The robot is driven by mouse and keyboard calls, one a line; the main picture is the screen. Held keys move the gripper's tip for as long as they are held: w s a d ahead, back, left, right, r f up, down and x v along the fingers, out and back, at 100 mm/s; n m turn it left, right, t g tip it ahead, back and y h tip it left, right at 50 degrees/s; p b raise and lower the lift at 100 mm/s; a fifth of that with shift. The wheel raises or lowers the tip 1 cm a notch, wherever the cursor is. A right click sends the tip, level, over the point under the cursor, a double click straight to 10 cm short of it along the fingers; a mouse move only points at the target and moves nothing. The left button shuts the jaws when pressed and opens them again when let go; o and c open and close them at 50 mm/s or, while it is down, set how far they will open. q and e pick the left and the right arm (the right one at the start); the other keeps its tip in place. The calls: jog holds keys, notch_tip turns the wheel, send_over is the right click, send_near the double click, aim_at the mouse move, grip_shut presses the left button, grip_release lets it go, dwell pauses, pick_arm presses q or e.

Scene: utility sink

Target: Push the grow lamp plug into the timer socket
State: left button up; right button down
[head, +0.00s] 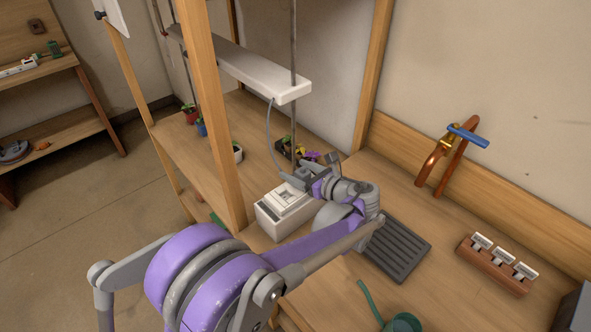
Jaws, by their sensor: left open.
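The white grow lamp (250,68) hangs as a long bar inside the wooden shelf frame. Its grey cord (269,132) runs down from the lamp to my left gripper. The timer (270,222) is a white box standing on the wooden top, with its socket face upward. My left gripper (290,181) is open at the cord's lower end, just above and behind the timer. The plug is too small and too hidden by the gripper to make out, so I cannot tell whether it touches the socket. My right gripper is out of view.
A dark ribbed drain mat (394,246) lies right of the timer. A wooden rack with white tags (497,263) and a copper tap with a blue handle (467,136) are further right. Small potted plants (237,153) stand behind. A wooden post (212,120) rises left of the timer.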

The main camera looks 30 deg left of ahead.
aim_at(307, 176)
pick_arm(q)
jog(key=v, duration=1)
jog(key=shift+a+b, duration=0.1)
jog(key=shift+b, duration=0.25)
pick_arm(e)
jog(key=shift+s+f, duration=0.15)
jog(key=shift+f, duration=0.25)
pick_arm(q)
jog(key=shift+s, duration=0.1)
